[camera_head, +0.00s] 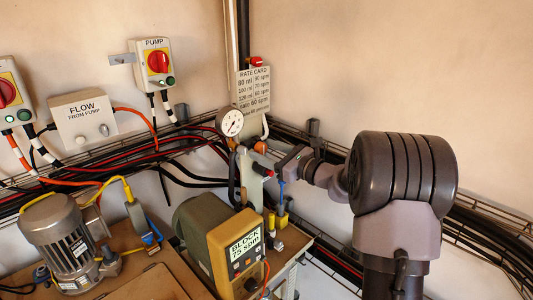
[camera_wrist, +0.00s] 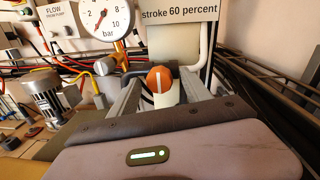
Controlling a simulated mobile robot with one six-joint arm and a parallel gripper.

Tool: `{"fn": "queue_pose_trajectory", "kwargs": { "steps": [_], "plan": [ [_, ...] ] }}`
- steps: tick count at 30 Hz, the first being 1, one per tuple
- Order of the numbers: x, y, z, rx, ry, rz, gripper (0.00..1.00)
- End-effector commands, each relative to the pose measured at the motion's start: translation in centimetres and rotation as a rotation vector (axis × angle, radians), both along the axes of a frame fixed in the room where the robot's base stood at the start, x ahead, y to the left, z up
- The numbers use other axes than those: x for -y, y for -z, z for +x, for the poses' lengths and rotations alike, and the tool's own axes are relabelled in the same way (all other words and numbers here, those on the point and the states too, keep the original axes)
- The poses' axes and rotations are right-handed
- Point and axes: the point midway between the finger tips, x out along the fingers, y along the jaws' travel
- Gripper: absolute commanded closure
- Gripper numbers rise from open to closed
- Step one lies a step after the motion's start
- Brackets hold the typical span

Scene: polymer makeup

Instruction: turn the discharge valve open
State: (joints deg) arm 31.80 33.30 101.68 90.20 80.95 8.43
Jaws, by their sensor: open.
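An orange round knob with a white line on its face, which looks like the discharge valve's handle, shows in the wrist view (camera_wrist: 160,79). The white line stands close to upright. My gripper (camera_wrist: 157,88) is open, with one finger on each side of the knob. I cannot tell whether either finger touches it. In the head view, my gripper (camera_head: 276,166) reaches from the right to the grey pipework (camera_head: 246,178) above the dosing pump (camera_head: 220,245). A small red-orange part there (camera_head: 262,169) seems to be the same knob, partly hidden by the gripper.
A pressure gauge (camera_head: 230,121) sits just above the valve, and the rate card (camera_head: 253,91) hangs behind it. A wire cable tray with black and red cables runs along the walls. A motor (camera_head: 66,240) and a yellow-handled fitting stand at left.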

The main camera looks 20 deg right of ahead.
Motion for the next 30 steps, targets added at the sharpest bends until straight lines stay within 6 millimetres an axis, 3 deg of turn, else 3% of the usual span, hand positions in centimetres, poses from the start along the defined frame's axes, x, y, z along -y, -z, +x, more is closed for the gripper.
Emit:
{"fn": "queue_pose_trajectory", "kwargs": {
  "steps": [5,14,23,30],
  "plan": [
    [0.01,-0.02,0.0,0.0,0.0,0.0,0.44],
    [0.03,0.0,-0.03,0.0,0.0,0.0,1.0],
    [0.03,-0.13,-0.04,-0.015,0.0,0.035,1.0],
    [0.03,-0.39,-0.04,-0.071,0.0,0.167,1.0]
  ]
}}
